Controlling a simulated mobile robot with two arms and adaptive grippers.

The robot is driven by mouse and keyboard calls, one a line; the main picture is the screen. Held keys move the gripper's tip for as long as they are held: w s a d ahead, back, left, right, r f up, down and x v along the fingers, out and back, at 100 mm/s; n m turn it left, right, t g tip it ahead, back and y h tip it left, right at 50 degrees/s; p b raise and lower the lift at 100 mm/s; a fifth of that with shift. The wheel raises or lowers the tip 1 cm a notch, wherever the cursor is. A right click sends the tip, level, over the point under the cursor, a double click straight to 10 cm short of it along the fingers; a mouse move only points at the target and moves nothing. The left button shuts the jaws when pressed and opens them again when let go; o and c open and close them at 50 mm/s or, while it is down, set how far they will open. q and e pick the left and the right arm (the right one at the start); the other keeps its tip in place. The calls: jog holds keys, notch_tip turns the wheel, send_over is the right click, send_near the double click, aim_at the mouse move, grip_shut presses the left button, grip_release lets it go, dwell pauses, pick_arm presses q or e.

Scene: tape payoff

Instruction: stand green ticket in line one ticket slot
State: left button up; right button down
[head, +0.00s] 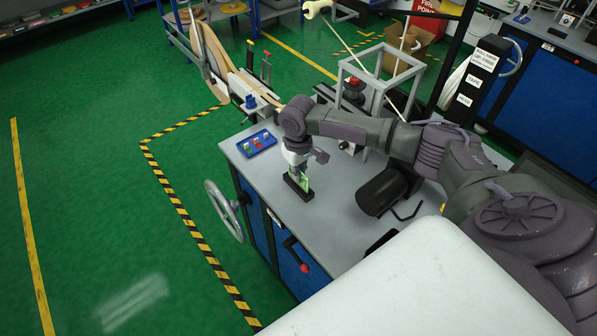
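The green ticket (305,182) stands roughly upright at a small black slot block (293,189) on the grey bench top. Its lower edge meets the block, but I cannot tell how deep it sits. My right gripper (297,173) points down from above, with its fingertips at the ticket's upper part. The fingers are small and partly hidden, so I cannot tell whether they grip the ticket or are just apart around it. My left gripper is not in view.
A blue tray (248,150) with several small coloured pieces lies at the bench's far left corner. A grey frame (378,76) stands behind my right arm. A black cylinder (381,191) lies right of the block. A handwheel (224,211) juts from the bench's left side.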

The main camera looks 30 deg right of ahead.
jog(key=c, duration=1.2)
grip_release()
jog(key=shift+c, duration=0.2)
jog(key=shift+r, duration=0.1)
notch_tip(320, 180, up, 12)
